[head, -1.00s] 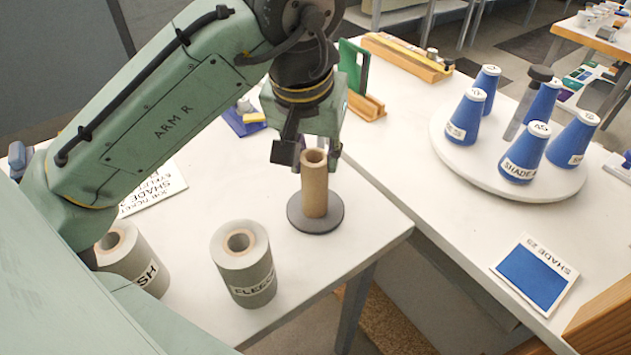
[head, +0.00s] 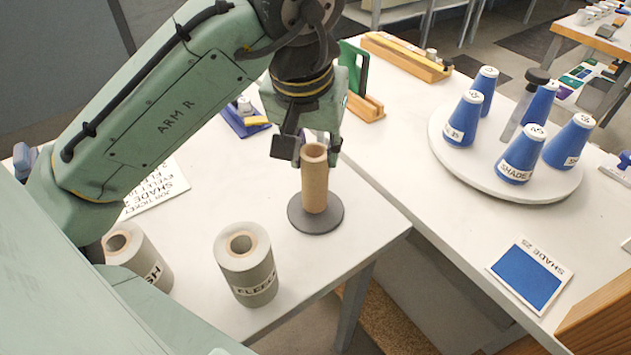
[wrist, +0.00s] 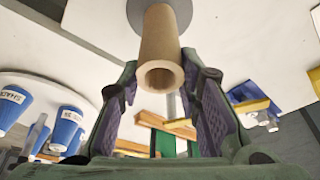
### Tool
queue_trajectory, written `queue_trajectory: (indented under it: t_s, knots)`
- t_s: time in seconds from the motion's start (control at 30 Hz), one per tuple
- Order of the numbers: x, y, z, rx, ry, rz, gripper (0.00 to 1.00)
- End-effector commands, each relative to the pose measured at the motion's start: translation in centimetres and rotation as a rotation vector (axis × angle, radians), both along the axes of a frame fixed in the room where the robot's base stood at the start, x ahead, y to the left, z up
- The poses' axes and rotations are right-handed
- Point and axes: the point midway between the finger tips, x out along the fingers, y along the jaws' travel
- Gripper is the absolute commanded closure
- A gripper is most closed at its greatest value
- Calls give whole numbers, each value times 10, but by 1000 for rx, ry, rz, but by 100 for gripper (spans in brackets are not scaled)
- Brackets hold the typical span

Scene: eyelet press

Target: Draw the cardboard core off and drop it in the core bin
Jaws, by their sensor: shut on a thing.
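The cardboard core (head: 315,185) is a brown hollow tube. It stands upright over a dark round base (head: 330,222) near the table's front corner. In the wrist view the core (wrist: 160,45) points its open end at the camera, with the grey base behind it. My gripper (head: 308,150) is at the core's upper end and shut on it, one finger on each side; the fingers also show in the wrist view (wrist: 162,95). I cannot tell whether the core's lower end touches the base. I cannot make out a core bin.
Two grey fabric rolls, one marked FLEECE (head: 246,268), stand left of the core. A white turntable (head: 450,160) with several blue cones and a SHADE 25 card (head: 530,275) are on the right table. A green upright plate (head: 353,70) stands behind the gripper.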

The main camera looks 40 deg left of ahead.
Motion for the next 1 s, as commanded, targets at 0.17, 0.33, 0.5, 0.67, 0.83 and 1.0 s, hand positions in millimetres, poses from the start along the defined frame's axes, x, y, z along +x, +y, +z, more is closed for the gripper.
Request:
queue_trajectory:
  t_s: [0.17,0.33,0.5,0.67,0.83,1.0]
  knots:
    - [0,0,10,-1,-1,0,98]
    - [0,0,17,-1,-1,0,98]
    - [0,0,23,-1,-1,0,98]
    - [0,0,30,-1,-1,0,98]
    - [0,0,37,-1,0,0,98]
    - [0,0,43,-1,-1,0,98]
